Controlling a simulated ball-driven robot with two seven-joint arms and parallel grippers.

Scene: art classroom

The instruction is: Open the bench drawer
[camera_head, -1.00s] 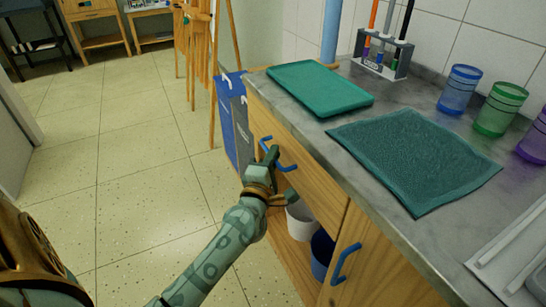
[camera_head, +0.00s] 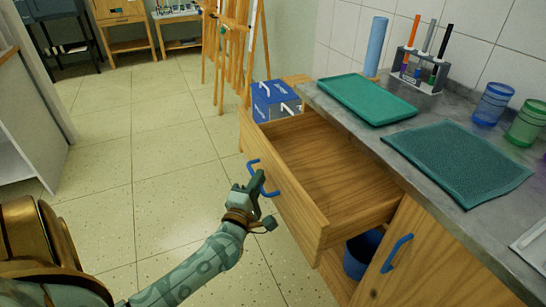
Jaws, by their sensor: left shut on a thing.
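The bench drawer (camera_head: 340,170) is pulled well out from under the grey stone worktop, and its wooden inside shows empty. Its front panel (camera_head: 288,200) carries a blue handle (camera_head: 253,167). My left gripper (camera_head: 257,183) is shut on this handle, in front of the panel. The fingers hide part of the handle. My right gripper is not in view.
On the worktop (camera_head: 440,112) lie a green tray (camera_head: 366,99) and a teal cloth (camera_head: 458,162). A cupboard door with a blue handle (camera_head: 397,253) and a blue bin (camera_head: 361,254) are below. A blue box (camera_head: 275,102) stands behind the drawer. Floor at left is clear.

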